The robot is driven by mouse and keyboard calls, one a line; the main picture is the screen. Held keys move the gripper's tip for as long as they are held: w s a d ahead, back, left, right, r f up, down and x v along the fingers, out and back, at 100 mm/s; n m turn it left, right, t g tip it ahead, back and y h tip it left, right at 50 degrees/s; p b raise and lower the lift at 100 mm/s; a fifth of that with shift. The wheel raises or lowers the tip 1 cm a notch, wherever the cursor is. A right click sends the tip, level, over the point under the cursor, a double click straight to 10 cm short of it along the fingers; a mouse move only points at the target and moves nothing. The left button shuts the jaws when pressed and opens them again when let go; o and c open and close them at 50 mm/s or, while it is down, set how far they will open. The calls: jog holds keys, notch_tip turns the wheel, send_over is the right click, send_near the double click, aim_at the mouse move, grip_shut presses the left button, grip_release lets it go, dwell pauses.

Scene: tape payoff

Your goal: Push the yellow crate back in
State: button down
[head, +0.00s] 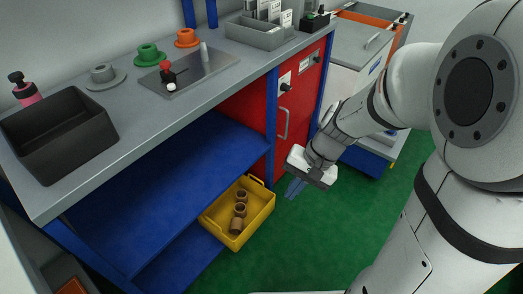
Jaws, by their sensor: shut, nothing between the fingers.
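The yellow crate (264,212) is in the head view, low at the workbench's open shelf bay. It sticks out past the edge of the blue shelving over the green floor. Several brown ring-shaped parts (240,210) lie inside it. My gripper (295,188) is to the right of the crate, apart from it in the picture, with its fingers pointing down and left. The fingers are shut and empty. The crate's far left part is partly hidden by the blue shelf above.
The blue shelf (165,190) spans the bay above the crate. A red cabinet (300,95) with a handle stands just behind my gripper. The grey benchtop (140,125) carries a black bin (60,135) and other items. Green floor (320,240) is clear in front.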

jog(key=w+a+f+m+t+y+b, duration=0.1)
jog(key=w+a+f+m+y, duration=0.1)
jog(key=w+f+m, duration=0.35)
jog(key=w+a+f+m+t+y+b, duration=0.1)
jog(key=w+f+m+y, duration=0.15)
jog(key=f, duration=0.65)
jog(key=w+a+f+m+y+b, duration=0.1)
jog(key=w+a+f+m+y, duration=0.15)
jog(key=w+f, duration=0.4)
notch_tip(320, 180, down, 14)
jog(key=d+m+t+h+b, duration=0.1)
jog(key=d+m+t+h, duration=0.15)
jog(key=m, duration=0.35)
jog(key=m+t+h+b, duration=0.1)
jog(key=m+t+h, duration=0.1)
jog(key=m, duration=0.3)
send_near(256, 230)
jog(key=b+x, duration=0.4)
jog(key=shift+s+a+f+b, duration=0.15)
jog(key=shift+a+f+b, duration=0.1)
jog(key=shift+f+b, duration=0.1)
jog(key=shift+w+a+r+m, duration=0.1)
jog(key=shift+w+a+m, duration=0.2)
jog(key=shift+a, duration=0.1)
jog(key=shift+w, duration=0.1)
